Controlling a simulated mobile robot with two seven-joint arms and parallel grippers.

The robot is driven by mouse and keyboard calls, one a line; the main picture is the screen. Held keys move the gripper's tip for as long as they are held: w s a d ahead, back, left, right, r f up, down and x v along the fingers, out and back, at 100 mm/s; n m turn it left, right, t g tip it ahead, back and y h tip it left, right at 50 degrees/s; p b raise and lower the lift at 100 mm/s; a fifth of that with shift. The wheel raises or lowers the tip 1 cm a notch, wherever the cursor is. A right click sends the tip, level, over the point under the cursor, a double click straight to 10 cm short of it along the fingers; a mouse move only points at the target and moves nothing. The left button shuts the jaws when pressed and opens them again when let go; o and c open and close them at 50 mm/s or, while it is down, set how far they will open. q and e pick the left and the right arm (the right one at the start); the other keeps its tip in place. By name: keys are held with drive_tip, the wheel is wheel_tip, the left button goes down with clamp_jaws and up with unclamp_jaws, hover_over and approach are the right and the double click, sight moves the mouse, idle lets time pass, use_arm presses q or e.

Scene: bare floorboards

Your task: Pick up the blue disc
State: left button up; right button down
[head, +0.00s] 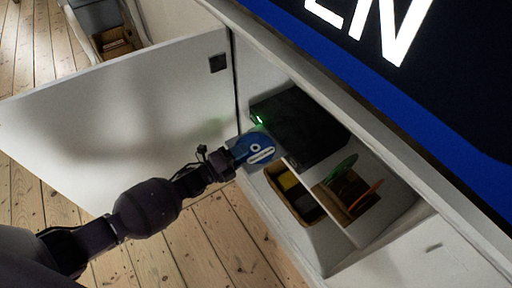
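The blue disc (261,147) has a white label band and shows at the front edge of the open cabinet, just left of a black box-shaped device. My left gripper (236,155) reaches in from the left, and its fingertips meet the disc's left edge. The fingers are small and dark here, so I cannot tell whether they are closed on the disc or only beside it. I also cannot tell whether the disc rests on the shelf. My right gripper is not in view.
The black device (303,126) with a green light sits on the cabinet shelf. A box with green and orange discs (345,189) stands to its right, and another box (294,193) sits below. The white cabinet door (70,120) is swung open behind my arm. A large screen (440,75) is above.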

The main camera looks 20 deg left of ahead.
use_arm(q)
drive_tip(key=shift+w+d+f, duration=0.1)
drive_tip(key=shift+w+d, duration=0.15)
drive_tip(key=shift+w, duration=0.1)
clamp_jaws()
